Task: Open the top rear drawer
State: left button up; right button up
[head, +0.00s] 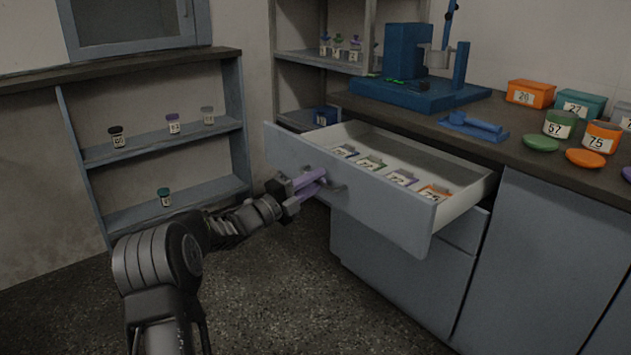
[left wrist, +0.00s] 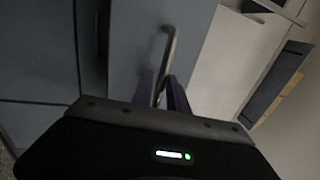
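The top drawer (head: 365,190) of the grey cabinet stands far out, and its inside shows in the head view. Several small labelled containers lie in it in a row along the front. My left gripper (head: 318,183) is at the bar handle (head: 338,186) on the drawer's front. In the left wrist view the handle (left wrist: 168,50) runs down between the two purple fingers of the left gripper (left wrist: 165,90). The fingers look close around it, but their contact is partly hidden by the gripper body. My right gripper is not in view.
The counter (head: 470,130) above holds a blue device (head: 405,60), coloured boxes and round lids. Shelves with small jars (head: 117,137) stand at the left. The speckled floor (head: 290,290) in front of the cabinet is clear. Closed cabinet fronts (head: 535,255) are at the right.

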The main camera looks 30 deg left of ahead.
pick_arm(q)
jog(key=p+v, duration=0.1)
jog(key=v, duration=0.6)
jog(key=shift+s+p, duration=0.3)
jog(key=shift+s, duration=0.05)
jog(key=shift+a+f, duration=0.1)
jog(key=shift+a, duration=0.05)
